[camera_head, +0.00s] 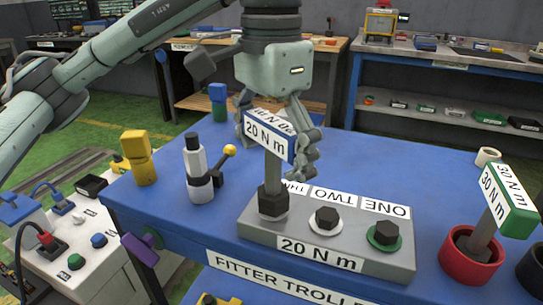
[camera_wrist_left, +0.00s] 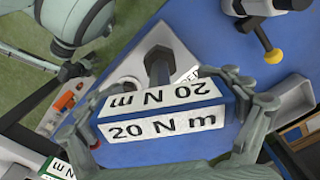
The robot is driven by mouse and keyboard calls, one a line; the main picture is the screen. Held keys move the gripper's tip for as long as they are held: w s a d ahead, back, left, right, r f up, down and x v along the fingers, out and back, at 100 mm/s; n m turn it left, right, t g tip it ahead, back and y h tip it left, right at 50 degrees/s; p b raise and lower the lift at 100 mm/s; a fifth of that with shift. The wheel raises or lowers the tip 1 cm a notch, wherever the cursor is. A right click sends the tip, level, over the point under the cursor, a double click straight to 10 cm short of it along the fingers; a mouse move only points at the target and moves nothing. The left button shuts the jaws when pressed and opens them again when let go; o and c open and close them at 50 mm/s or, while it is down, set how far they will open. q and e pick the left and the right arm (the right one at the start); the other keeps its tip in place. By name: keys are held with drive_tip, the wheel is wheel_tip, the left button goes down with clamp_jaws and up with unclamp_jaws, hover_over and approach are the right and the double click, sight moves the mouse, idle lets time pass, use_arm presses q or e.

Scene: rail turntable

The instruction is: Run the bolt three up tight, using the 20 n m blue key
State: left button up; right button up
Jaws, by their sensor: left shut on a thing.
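The 20 N m key (camera_head: 268,142) has a blue head with white labels and a dark grey shaft. My left gripper (camera_head: 277,146) is shut on its head, with a finger on either side. The key stands about upright on the left seat of the grey 20 N m block (camera_head: 262,238), beside the partly covered label THREE. Its socket hides bolt three. Bolt two (camera_head: 326,218) has a white ring and bolt one (camera_head: 386,232) a green ring. The left wrist view shows the key's head (camera_wrist_left: 165,125) between the fingers. My right gripper is not in view.
A green 30 N m key (camera_head: 508,205) stands in a red cup (camera_head: 470,262) at right. A grey-white tool with a yellow-knobbed lever (camera_head: 200,172) and a yellow block (camera_head: 140,160) stand left on the blue trolley top (camera_head: 400,165). Behind the block the top is mostly clear.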

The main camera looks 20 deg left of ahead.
use_arm(q)
drive_tip(key=shift+m, duration=0.9)
drive_tip(key=shift+m, duration=0.7)
drive_tip(key=shift+m, duration=0.6)
drive_tip(key=shift+m, duration=0.7)
